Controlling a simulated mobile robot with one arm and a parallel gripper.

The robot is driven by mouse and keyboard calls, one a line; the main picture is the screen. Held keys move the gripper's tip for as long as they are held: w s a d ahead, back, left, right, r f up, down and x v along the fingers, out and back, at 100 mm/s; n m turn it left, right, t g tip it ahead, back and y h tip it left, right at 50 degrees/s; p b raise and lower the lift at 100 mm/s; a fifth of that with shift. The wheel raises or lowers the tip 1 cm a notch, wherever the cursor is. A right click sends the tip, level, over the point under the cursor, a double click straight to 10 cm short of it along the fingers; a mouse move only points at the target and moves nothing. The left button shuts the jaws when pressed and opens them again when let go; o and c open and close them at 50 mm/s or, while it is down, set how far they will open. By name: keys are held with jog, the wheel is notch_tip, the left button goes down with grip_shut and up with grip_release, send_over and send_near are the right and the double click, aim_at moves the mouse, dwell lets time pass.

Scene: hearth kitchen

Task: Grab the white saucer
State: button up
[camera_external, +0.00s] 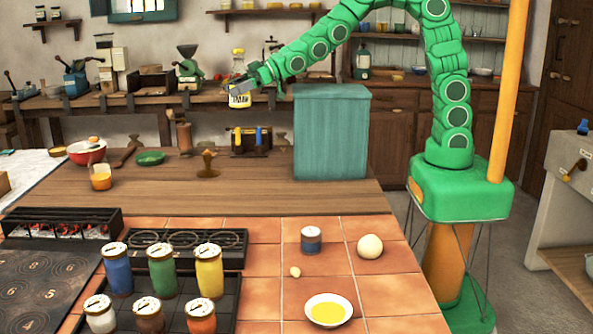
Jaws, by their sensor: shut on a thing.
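A small shallow white dish (313,301), the only thing here that looks like the white saucer, sits on the terracotta tiles at the front right. Something yellow fills its middle. My gripper (238,87) is far from it, raised above the wooden counter at the back left. It is shut on a pale jar with a yellow top and a dark-lettered label (240,101). The jar is upright; the fingers partly cover it.
A teal box (331,135) stands on the counter below my arm. Near the dish are a blue-grey cup (311,240), a pale round ball (370,247) and a small pale lump (295,272). Several coloured jars (162,270) stand left. Tiles around the dish are clear.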

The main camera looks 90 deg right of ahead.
jog(key=s+a+n+g+y, duration=0.3)
jog(key=s+a, duration=0.1)
jog(key=a, duration=0.7)
jog(key=s+a+r+n+g+y, duration=0.1)
jog(key=s+a+n+g+y, duration=0.2)
jog(key=a, duration=0.9)
jog(key=s+a+n+g+y, duration=0.2)
jog(key=s+a+n+y, duration=0.15)
jog(key=a, duration=0.75)
jog(key=s+a+f+n+g, duration=0.3)
jog(key=s+a+g, duration=0.15)
jog(key=s, duration=0.35)
jog(key=s+a+f+n+g, duration=0.35)
jog(key=s+a, duration=0.25)
jog(key=s, duration=0.3)
jog(key=s+a+f+n+g+h, duration=0.1)
jog(key=s+f+n+g+h, duration=0.35)
jog(key=s, duration=1.25)
jog(key=shift+n+g+y, duration=0.35)
jog(key=shift+n+y, duration=0.4)
jog(key=shift+y, duration=0.05)
jog(key=shift+w+a+f, duration=1.15)
jog(key=shift+a+f, duration=0.8)
jog(key=shift+f, duration=0.05)
jog(key=shift+w+a+f, duration=1.1)
jog(key=shift+a+f, duration=0.8)
jog(key=shift+f, duration=0.05)
jog(key=shift+w+a+f, duration=1.15)
jog(key=shift+a+f, duration=0.8)
jog(key=shift+f, duration=0.05)
